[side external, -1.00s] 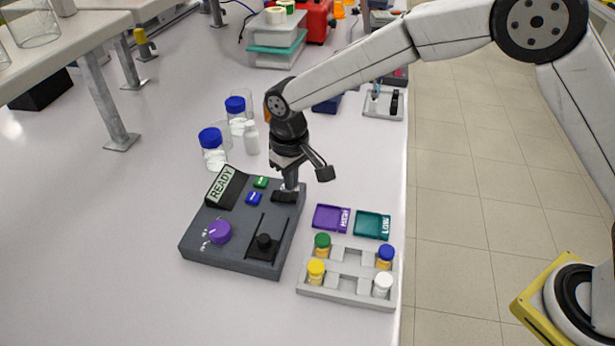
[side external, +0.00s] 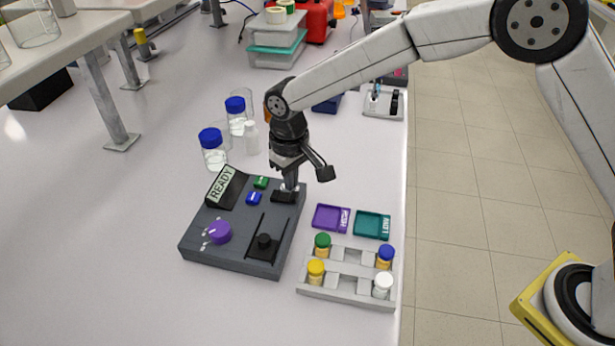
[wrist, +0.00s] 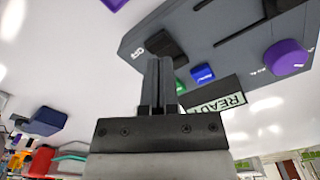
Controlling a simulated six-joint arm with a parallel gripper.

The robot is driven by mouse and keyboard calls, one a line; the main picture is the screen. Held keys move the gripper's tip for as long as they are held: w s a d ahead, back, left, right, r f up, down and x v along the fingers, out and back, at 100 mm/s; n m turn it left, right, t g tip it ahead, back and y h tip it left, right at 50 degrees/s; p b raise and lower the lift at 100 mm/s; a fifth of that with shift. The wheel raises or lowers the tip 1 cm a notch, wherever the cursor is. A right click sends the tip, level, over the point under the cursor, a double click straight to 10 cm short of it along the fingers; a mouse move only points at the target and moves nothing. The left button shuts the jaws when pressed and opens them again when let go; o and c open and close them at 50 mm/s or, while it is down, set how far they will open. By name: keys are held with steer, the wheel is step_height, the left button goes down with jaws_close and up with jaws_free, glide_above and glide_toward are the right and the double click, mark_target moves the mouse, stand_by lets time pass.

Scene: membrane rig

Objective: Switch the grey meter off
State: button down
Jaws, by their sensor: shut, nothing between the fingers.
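The grey meter (side external: 195,252) is a flat dark grey box on the bench. Its tilted display (side external: 222,185) reads READY. My gripper (side external: 290,188) is shut and empty, pointing down at the switch. The fingertips (wrist: 160,62) partly cover it; I cannot tell whether they touch.
A purple tray (side external: 331,217) and a teal tray (side external: 372,225) lie right of the meter. A grey rack (side external: 346,290) with several capped vials stands in front of them. Blue-capped bottles (side external: 212,150) and a white bottle stand behind the meter. The bench left of the meter is clear.

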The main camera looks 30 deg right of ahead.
mark_target(295, 194)
steer(key=shift+f, duration=1.25)
stand_by(1.3)
steer(key=shift+r, duration=3.5)
steer(key=shift+d, duration=0.1)
steer(key=shift+s+d, duration=0.1)
steer(key=shift+d, duration=0.15)
steer(key=s+d+f+m+t, duration=0.2)
steer(key=s+d+m, duration=0.1)
steer(key=s+d, duration=1.6)
steer(key=d, duration=0.3)
steer(key=shift+t, duration=0.3)
